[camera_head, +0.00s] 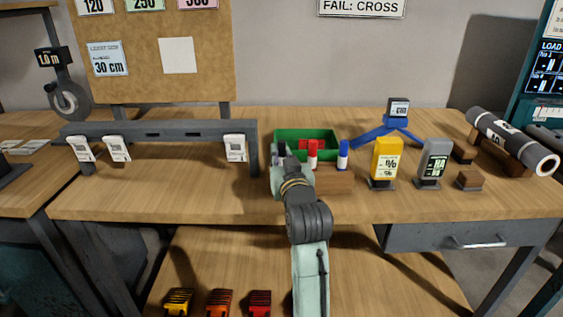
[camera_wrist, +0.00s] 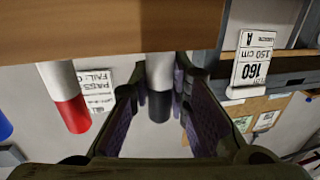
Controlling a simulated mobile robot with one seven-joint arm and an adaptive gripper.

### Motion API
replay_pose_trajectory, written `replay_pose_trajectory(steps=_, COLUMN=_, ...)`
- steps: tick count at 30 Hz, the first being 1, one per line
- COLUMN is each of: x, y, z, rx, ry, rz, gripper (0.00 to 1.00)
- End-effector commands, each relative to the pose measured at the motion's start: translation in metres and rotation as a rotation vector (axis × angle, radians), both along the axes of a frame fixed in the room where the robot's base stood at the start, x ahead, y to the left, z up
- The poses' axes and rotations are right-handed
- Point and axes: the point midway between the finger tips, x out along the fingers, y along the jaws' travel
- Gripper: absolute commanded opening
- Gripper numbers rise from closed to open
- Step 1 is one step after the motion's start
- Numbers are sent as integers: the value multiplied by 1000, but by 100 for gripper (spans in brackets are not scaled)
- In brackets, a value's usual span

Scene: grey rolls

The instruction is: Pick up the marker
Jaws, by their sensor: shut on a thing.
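Three markers stand upright in a wooden block (camera_head: 335,181) on the workbench. The red-capped marker (camera_head: 312,152) and the blue-capped marker (camera_head: 343,153) show clearly in the head view. The black-capped marker (camera_wrist: 159,78), with a white body, is between my gripper's fingers in the wrist view, which looks upside down. My gripper (camera_wrist: 160,103) is shut on this marker near its cap, and the marker's other end meets the wooden block (camera_wrist: 110,28). In the head view my gripper (camera_head: 279,157) and arm hide most of that marker.
A green bin (camera_head: 290,133) with red items stands just behind the markers. Yellow (camera_head: 386,158) and grey (camera_head: 434,158) meters stand to the right, with a blue stand (camera_head: 385,130) behind. The bench front is clear.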

Motion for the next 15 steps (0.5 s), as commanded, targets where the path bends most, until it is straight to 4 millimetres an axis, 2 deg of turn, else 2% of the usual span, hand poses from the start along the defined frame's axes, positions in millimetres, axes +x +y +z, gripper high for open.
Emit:
replay_pose_trajectory(steps=8, x=0, y=0, z=2, rx=-1, ry=-1, rz=0, gripper=0)
replay_pose_trajectory(steps=15, x=0, y=1, z=26, rx=-1, ry=-5, rz=1, gripper=0)
